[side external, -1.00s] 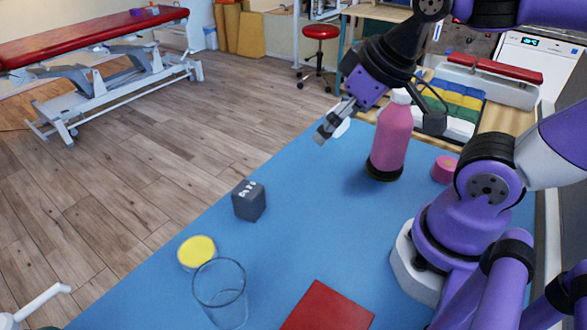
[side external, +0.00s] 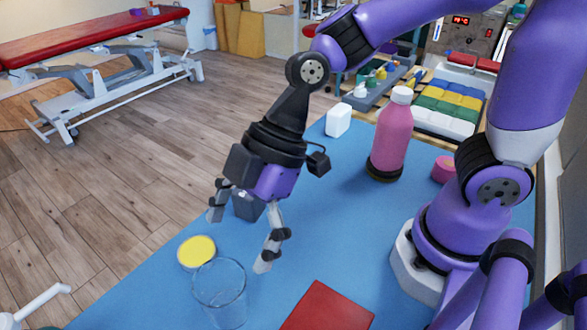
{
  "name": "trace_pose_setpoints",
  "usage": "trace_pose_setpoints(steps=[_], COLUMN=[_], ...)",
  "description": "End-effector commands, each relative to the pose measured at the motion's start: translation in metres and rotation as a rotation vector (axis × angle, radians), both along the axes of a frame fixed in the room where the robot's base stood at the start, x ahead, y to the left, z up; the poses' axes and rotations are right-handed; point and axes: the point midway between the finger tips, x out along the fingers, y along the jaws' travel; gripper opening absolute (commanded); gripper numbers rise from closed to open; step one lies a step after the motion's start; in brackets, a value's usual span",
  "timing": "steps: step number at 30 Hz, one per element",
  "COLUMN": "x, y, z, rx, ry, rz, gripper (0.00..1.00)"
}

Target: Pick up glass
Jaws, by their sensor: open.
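The clear, empty glass (side external: 220,296) stands upright near the front of the blue table, at the lower left of the side view. My gripper (side external: 238,242) is open and empty, pointing down, with its two fingers spread. In the picture it is above and slightly right of the glass, apart from it. The right fingertip appears near the glass's rim, but I cannot tell the exact depth between them.
A yellow-topped jar (side external: 196,250) stands right behind the glass. A dark grey block (side external: 247,207) is partly hidden behind my gripper. A red flat object (side external: 328,308) lies to the right. A pink bottle (side external: 390,140), pink tape roll (side external: 444,168) and white box (side external: 338,120) stand farther back.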

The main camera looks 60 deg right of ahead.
Motion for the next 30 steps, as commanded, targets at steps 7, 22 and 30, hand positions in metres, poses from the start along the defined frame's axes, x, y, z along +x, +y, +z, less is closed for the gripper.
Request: trace_pose_setpoints(steps=[7,22,30], x=[0.002,0.007,0.007], y=[0.014,0.039,0.039], z=[-0.022,-0.060,-0.060], rx=[-0.002,-0.002,-0.002], ry=[0.003,-0.003,-0.001], rz=[-0.002,-0.008,-0.008], gripper=[1.00,1.00,0.21])
